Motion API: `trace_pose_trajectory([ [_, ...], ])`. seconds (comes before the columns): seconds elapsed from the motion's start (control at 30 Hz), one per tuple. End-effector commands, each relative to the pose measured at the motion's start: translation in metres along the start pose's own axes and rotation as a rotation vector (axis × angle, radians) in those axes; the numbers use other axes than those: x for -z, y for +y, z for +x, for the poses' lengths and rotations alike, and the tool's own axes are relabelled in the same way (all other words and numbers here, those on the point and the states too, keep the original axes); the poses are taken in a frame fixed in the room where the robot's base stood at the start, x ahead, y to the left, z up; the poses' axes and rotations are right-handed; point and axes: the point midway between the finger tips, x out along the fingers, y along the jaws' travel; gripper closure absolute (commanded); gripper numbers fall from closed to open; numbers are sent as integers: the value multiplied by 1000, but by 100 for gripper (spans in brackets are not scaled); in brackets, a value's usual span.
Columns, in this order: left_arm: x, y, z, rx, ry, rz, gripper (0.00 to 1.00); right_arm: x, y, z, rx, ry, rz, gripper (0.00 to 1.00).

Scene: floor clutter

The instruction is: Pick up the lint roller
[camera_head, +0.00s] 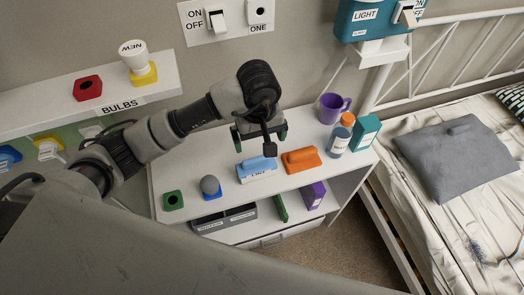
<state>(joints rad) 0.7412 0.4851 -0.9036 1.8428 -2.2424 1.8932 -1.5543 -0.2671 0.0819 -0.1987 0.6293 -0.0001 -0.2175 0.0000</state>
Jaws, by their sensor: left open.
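The lint roller appears to be the blue-handled piece (257,167) on a white base whose small label seems to read LINT. It lies on the white shelf top near the middle of the view. An orange-handled piece (301,160) of similar shape lies just to its right. My left gripper (260,138) hangs above and behind the blue piece, pointing down, with its fingers apart and nothing between them. It looks clear of the blue piece, though the height gap is hard to judge. My right gripper is not in view.
On the shelf top (222,160) stand a purple mug (331,108), an orange-capped bottle (341,136) and a teal box (365,131) at right. A grey ball on a blue base (210,187) and a green block (173,200) are at left. A bed with a grey pillow (446,160) lies right.

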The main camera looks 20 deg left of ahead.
Motion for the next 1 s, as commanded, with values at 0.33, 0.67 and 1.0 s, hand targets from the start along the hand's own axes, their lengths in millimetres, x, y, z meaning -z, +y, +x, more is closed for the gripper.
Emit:
trace_pose_trajectory([
  [0.33, 0, -1, 48, 3, -2, -1, 0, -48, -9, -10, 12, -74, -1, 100],
  [0.67, 4, -5, 86, 3, -7, -2, 0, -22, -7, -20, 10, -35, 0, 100],
  [1.0, 5, -5, 104, 1, -1, 0, 0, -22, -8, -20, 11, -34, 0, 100],
])
